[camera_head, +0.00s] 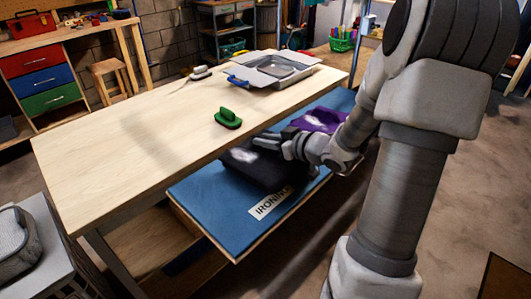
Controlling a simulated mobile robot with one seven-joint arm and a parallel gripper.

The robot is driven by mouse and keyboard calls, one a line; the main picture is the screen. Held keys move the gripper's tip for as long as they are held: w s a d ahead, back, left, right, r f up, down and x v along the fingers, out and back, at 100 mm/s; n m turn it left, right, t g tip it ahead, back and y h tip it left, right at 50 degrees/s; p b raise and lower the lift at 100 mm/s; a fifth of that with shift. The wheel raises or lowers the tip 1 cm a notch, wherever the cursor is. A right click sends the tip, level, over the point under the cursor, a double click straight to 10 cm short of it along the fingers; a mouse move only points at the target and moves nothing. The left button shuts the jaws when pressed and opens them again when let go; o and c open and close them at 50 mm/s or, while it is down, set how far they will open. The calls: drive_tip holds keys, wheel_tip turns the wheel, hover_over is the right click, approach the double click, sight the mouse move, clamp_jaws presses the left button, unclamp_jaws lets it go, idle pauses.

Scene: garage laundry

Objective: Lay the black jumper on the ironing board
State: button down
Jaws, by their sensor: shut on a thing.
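My gripper (290,146) reaches in from the right, low over the board, and is shut on the jumper. The fingertips and the hold are partly hidden by the gripper itself. The jumper's far left edge is hidden by the tabletop edge.
A purple folded garment (319,120) lies on the board beyond my gripper. The board's near end is bare.

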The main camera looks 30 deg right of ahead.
sight(295, 164)
drive_tip(key=shift+f+b, duration=0.6)
drive_tip(key=shift+f, duration=1.1)
drive_tip(key=shift+f, duration=0.15)
drive_tip(key=c, duration=0.7)
unclamp_jaws()
drive_tip(key=shift+s+d+r, duration=0.1)
drive_tip(key=shift+r, duration=0.1)
drive_tip(key=p+v, duration=0.3)
drive_tip(key=v, duration=0.7)
drive_tip(key=shift+s+d+r, duration=0.1)
drive_tip(key=shift+s+r, duration=0.05)
drive_tip(key=shift+s, duration=0.2)
drive_tip(key=shift+s+d+r, duration=0.1)
drive_tip(key=shift+s+d, duration=0.05)
drive_tip(key=shift+s, duration=0.35)
